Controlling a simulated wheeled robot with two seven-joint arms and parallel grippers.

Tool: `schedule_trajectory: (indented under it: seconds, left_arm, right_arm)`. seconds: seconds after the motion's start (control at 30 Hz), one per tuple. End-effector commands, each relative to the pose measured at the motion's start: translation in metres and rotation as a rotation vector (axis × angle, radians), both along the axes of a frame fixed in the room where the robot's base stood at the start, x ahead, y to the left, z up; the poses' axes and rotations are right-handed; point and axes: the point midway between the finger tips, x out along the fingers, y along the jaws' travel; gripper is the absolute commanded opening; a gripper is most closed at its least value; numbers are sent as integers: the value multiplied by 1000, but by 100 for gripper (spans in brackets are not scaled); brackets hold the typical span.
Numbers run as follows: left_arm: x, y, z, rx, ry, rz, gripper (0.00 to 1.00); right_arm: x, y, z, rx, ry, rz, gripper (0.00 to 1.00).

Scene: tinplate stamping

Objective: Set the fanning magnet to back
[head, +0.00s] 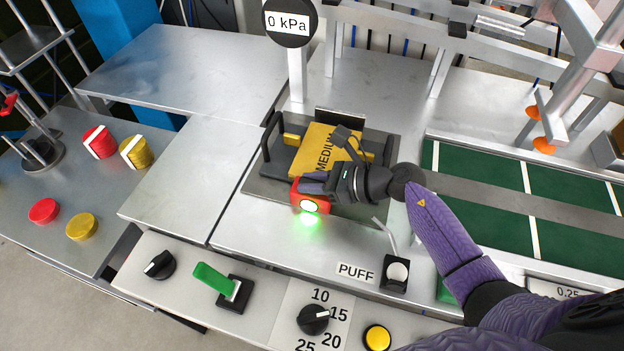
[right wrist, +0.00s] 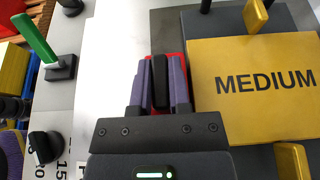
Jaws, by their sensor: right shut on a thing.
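The fanning magnet looks to be the red block (head: 297,190) at the near edge of the yellow stack marked MEDIUM (head: 318,146). A lit white and green lamp shows on its near face, with a green glow on the steel. My right gripper (head: 314,182) is shut on the block's black handle (right wrist: 160,82), which shows between the purple fingers in the right wrist view. There the red body (right wrist: 178,62) lies just left of the yellow stack and is partly hidden by the fingers. My left gripper is not in view.
A 0 kPa gauge (head: 289,22) stands behind the dark plate. A green lever (head: 212,278), a dial (head: 313,319), a yellow button (head: 376,338) and a PUFF button (head: 397,272) line the front. A green conveyor (head: 487,228) is at right.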

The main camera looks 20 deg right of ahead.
Motion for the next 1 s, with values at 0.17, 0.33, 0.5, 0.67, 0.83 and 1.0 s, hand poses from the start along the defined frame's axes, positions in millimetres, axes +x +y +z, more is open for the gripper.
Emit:
schedule_trajectory:
  seconds: [0.17,0.33,0.5,0.67,0.83,1.0]
  left_arm:
    - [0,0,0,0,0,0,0]
    - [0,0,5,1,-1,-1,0]
    - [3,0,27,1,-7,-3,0]
    - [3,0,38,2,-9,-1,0]
    - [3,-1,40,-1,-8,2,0]
    - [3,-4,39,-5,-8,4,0]
  right_arm:
    - [0,0,0,0,0,0,0]
    - [-5,3,1,-1,2,0,0]
    - [-37,24,4,-1,5,3,0]
    - [-62,41,2,-2,5,2,0]
    - [-72,48,0,0,3,0,0]
    - [-71,48,-1,-1,2,1,0]
